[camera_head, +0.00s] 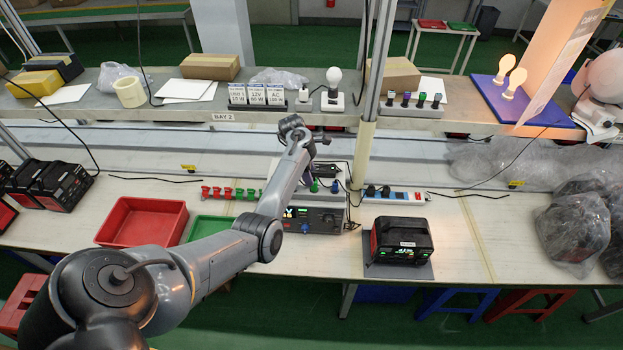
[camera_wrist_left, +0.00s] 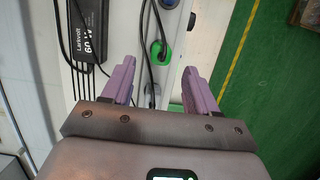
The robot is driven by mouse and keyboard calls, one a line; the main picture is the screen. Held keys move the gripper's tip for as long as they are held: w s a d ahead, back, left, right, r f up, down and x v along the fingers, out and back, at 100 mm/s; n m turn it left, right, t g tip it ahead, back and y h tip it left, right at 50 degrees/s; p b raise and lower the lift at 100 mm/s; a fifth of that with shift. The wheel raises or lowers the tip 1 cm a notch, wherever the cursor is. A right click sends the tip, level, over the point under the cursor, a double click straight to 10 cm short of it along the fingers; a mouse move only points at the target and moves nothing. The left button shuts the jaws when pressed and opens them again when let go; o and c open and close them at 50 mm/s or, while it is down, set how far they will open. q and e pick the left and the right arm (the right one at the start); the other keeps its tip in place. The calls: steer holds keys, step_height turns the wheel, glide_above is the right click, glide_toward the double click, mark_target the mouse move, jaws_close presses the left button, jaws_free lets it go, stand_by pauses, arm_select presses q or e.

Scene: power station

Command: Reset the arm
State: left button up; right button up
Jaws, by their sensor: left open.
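My left arm (camera_head: 262,232) comes in from the lower left of the head view and reaches over the workbench. Its elbow is bent and its far end stands above the black-fronted unit (camera_head: 311,220). My left gripper (camera_head: 322,140) shows small and partly hidden in the head view. In the left wrist view the two purple fingers of the left gripper (camera_wrist_left: 159,88) are apart. Between and beyond them are a green plug (camera_wrist_left: 160,52) with black cables and a white strip below it. I see nothing held. My right gripper is not in view.
A red tray (camera_head: 142,222) and a green tray (camera_head: 208,228) lie left of the unit. A black and red power station (camera_head: 401,240) sits on a grey mat to the right. A shelf (camera_head: 232,117) runs behind, with an upright post (camera_head: 362,155) near the gripper.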

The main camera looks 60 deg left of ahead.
arm_select(q)
steer(key=d+v, duration=0.1)
steer(key=v, duration=0.5)
steer(key=s+d+f+m+g+y+p, duration=0.1)
steer(key=s+d+m+y+p, duration=0.2)
steer(key=d+m, duration=0.5)
steer(key=s+d+f+m+y+p, duration=0.1)
steer(key=s+d+f+m+p, duration=0.2)
steer(key=d+m, duration=0.55)
steer(key=s+d+r+m+t+h+p, duration=0.1)
steer(key=s+d+r+m+p, duration=0.1)
steer(key=s+d+r+m, duration=0.2)
steer(key=s+d+r+m+t+h+p, duration=0.1)
steer(key=s+d+r+m, duration=0.3)
steer(key=s+d+m, duration=0.6)
steer(key=s+d+p, duration=0.1)
steer(key=d, duration=0.8)
steer(key=shift+s+r+m+h, duration=0.25)
steer(key=shift+s+m+h, duration=0.05)
steer(key=shift+s+m, duration=0.05)
